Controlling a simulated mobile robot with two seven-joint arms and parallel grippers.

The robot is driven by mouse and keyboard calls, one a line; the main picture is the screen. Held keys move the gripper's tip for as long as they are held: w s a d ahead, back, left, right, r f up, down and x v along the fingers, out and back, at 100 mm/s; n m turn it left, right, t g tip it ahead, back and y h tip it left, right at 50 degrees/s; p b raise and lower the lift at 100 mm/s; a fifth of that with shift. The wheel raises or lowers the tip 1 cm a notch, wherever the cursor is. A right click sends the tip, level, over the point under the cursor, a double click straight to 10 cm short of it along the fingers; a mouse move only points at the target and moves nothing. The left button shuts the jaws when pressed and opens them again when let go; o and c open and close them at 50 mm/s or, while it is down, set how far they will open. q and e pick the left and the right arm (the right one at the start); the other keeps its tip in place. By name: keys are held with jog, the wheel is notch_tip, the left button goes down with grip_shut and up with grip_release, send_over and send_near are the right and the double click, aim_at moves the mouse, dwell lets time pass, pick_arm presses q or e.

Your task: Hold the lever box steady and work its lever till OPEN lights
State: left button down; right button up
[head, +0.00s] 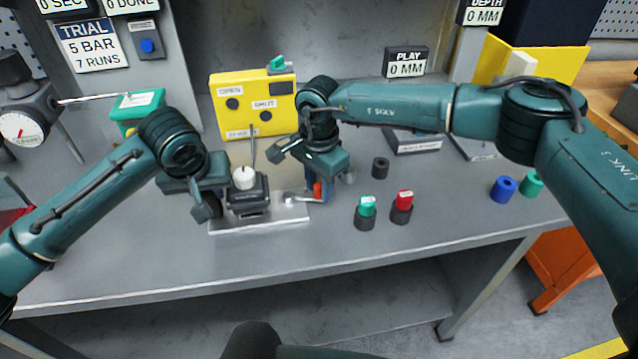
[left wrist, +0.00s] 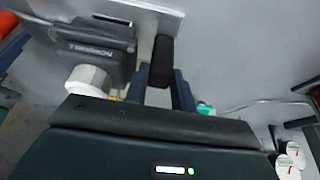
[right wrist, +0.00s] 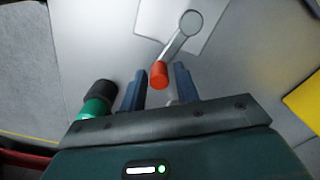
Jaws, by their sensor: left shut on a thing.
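The dark lever box (head: 248,207) has a white knob (head: 243,177) on top and stands on a pale metal plate (head: 262,222). In the left wrist view the box (left wrist: 92,50) reads TENSION. My left gripper (head: 214,204) is shut on a black upright grip (left wrist: 160,62) beside the box. A grey lever (right wrist: 180,36) ends in a red knob (right wrist: 159,74), also visible in the head view (head: 317,189). My right gripper (right wrist: 158,80) is open, its fingers either side of the red knob with gaps showing. The yellow panel (head: 250,90) has OPEN and SHUT lamps, both dark.
Green-topped (head: 366,207) and red-topped (head: 402,203) pieces stand right of the lever, with a black cylinder (head: 380,168) behind. A gauge (head: 20,125) with a rod is at far left. The table front is clear.

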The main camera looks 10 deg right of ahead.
aim_at(319, 185)
jog(key=shift+o, duration=0.9)
notch_tip(319, 185, up, 12)
jog(key=shift+s+a, duration=0.1)
jog(key=shift+s, duration=0.05)
dwell(0.3)
notch_tip(319, 185, down, 12)
jog(key=shift+r, duration=0.1)
dwell(0.5)
grip_shut()
dwell(0.4)
